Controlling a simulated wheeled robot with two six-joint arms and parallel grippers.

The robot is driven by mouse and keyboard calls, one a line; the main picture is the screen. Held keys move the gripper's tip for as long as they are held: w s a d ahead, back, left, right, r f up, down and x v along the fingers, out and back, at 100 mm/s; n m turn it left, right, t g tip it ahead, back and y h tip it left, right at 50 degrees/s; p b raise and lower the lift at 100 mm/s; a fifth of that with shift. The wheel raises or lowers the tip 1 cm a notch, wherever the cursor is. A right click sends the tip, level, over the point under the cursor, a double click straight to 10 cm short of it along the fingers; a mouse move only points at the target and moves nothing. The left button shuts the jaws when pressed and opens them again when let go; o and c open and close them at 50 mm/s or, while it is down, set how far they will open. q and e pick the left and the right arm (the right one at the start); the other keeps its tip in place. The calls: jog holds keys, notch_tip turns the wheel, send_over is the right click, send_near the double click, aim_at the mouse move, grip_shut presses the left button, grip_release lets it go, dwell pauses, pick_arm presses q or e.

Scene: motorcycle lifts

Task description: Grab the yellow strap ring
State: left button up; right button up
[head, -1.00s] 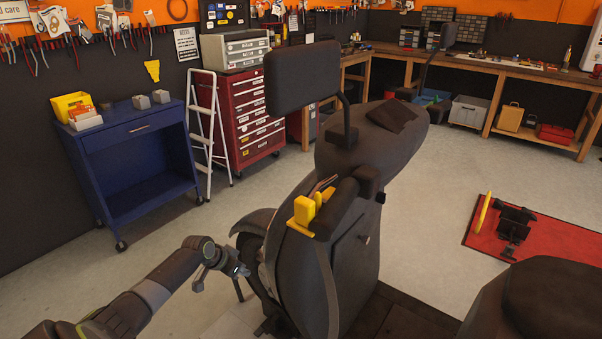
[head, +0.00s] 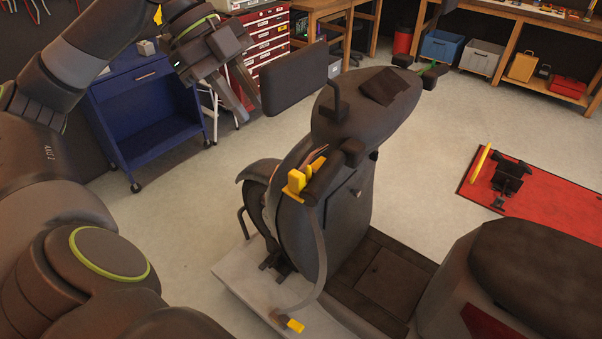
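A grey strap (head: 321,262) hangs from a yellow buckle-like piece (head: 296,182) at the scooter's near handlebar end. It runs down the scooter's front to a small yellow end piece (head: 295,326) low over the light grey platform. Whether that end piece is a ring is too small to tell. My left gripper (head: 245,112) is raised at the upper left, in front of the blue cart and red tool cabinet. Its two fingers are apart and empty, well above and left of the strap. My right gripper is out of view.
A blue cart (head: 150,120) stands behind my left arm. Floor between is clear.

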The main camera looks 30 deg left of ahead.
pick_arm(q)
jog(key=p, duration=0.2)
send_near(295, 173)
jog(key=x, duration=0.3)
jog(key=shift+w+f, duration=0.1)
jog(key=shift+f, duration=0.4)
jog(key=shift+d+f+p, duration=0.15)
jog(key=shift+d+p, duration=0.05)
jog(key=shift+p, duration=0.3)
jog(key=shift+d+f+p, duration=0.55)
jog(key=shift+p, duration=0.05)
jog(key=shift+d+f, duration=0.25)
jog(key=shift+p+x, duration=0.45)
jog(key=shift+x, duration=0.4)
jog(key=shift+w+d+f, duration=0.1)
jog(key=shift+f, duration=0.35)
